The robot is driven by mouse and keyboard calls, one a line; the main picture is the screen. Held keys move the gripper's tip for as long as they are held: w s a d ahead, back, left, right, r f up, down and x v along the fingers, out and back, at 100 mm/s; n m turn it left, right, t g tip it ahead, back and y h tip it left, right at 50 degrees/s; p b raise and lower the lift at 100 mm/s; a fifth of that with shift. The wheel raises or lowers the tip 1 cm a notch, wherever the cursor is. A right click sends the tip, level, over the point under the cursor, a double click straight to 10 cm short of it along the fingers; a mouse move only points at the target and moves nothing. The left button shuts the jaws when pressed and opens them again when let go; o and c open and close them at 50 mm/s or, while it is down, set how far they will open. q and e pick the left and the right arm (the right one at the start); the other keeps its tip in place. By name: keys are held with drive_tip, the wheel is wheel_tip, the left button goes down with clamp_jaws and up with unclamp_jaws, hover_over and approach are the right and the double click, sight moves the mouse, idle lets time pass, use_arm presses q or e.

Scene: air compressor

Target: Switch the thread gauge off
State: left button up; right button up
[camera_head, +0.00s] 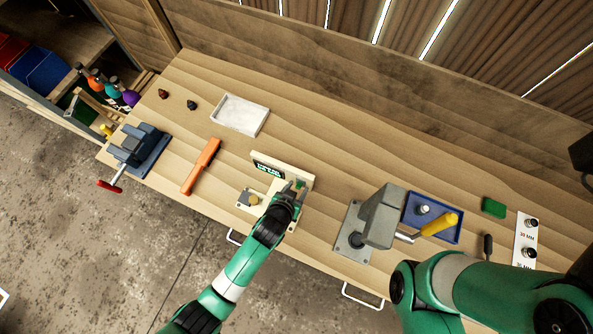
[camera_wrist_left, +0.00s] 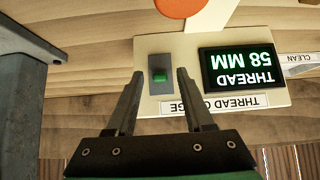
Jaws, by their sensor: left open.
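The thread gauge (camera_head: 296,172) is a cream panel standing on the workbench in the head view, with a dark display. In the left wrist view its display (camera_wrist_left: 237,69) is lit and reads "THREAD 58 MM" upside down. My left gripper (camera_head: 294,186) is at the switch end of the panel. In the left wrist view my left gripper (camera_wrist_left: 160,71) is open and empty, one finger on each side of the switch; contact cannot be told. My right gripper is not visible.
A grey press-like machine (camera_head: 381,216) with a yellow handle stands right of the gauge. An orange bar (camera_head: 201,167), a white tray (camera_head: 240,115) and a vise (camera_head: 140,149) lie to the left. A blue tray (camera_head: 448,230) is at right. The bench behind the gauge is clear.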

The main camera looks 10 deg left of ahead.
use_arm(q)
clamp_jaws()
idle(0.3)
drive_tip(key=f+t+b, duration=0.2)
drive_tip(key=b, duration=0.2)
drive_tip(key=shift+s+b, duration=0.2)
drive_tip(key=shift+b, duration=0.2)
drive_tip(key=t+b, duration=0.1)
drive_tip(key=b, duration=0.3)
drive_tip(key=f+t+b, duration=0.1)
drive_tip(key=t+b, duration=0.1)
drive_tip(key=b, duration=0.3)
drive_tip(key=shift+s+a+h, duration=0.1)
drive_tip(key=shift+s+h, duration=0.1)
drive_tip(key=shift+h, duration=0.2)
drive_tip(key=shift+r+t+b, duration=0.3)
drive_tip(key=shift+b, duration=0.05)
drive_tip(key=shift+r, duration=0.15)
unclamp_jaws()
